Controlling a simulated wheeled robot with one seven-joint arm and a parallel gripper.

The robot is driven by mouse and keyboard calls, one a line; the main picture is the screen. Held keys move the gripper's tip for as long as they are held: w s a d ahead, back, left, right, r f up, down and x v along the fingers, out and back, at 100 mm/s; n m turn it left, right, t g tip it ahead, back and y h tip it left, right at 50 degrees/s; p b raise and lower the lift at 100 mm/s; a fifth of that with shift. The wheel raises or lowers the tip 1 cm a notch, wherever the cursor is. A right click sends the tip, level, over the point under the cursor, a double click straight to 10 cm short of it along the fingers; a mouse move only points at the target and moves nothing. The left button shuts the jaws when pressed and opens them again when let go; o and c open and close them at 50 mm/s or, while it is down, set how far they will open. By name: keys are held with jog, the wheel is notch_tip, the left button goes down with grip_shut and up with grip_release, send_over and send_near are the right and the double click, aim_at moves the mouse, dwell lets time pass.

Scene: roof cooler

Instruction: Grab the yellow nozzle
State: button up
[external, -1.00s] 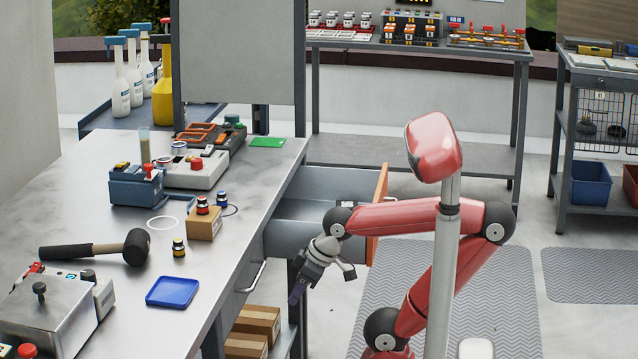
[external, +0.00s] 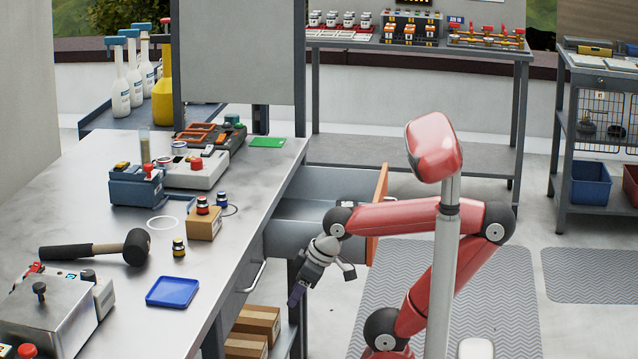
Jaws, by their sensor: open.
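A small black piece with a yellow band (external: 178,248), which looks like the yellow nozzle, stands upright on the metal workbench (external: 110,235). It is left of a small cardboard box (external: 204,224) that carries a red-banded piece (external: 202,205); a blue-banded piece (external: 222,200) is beside it. My gripper (external: 296,296) points down beyond the bench's right edge, below the open drawer. It is to the right of the yellow-banded piece, well apart from it, open and with nothing seen between the fingers. The fingers are small and dark here.
The drawer (external: 325,183) stands open from the bench, close to my forearm. A black mallet (external: 135,247), a blue tray (external: 172,292) and a white ring (external: 162,222) lie on the bench around the yellow-banded piece. Boxes (external: 258,319) sit on the shelf beneath.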

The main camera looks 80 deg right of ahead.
notch_tip(320, 180, up, 34)
jog(key=n+g+y+p, duration=0.1)
jog(key=n+p, duration=0.2)
jog(key=p, duration=0.2)
send_over(178, 240)
jog(key=s, duration=0.3)
notch_tip(178, 240, down, 5)
jog(key=x, duration=0.2)
jog(key=b+x, duration=0.1)
jog(key=x, duration=0.2)
jog(key=d+b+x, duration=0.1)
jog(key=x, duration=0.1)
jog(key=shift+w+a+f, duration=0.1)
jog(key=shift+w+f, duration=0.05)
jog(key=shift+f, duration=0.2)
grip_shut()
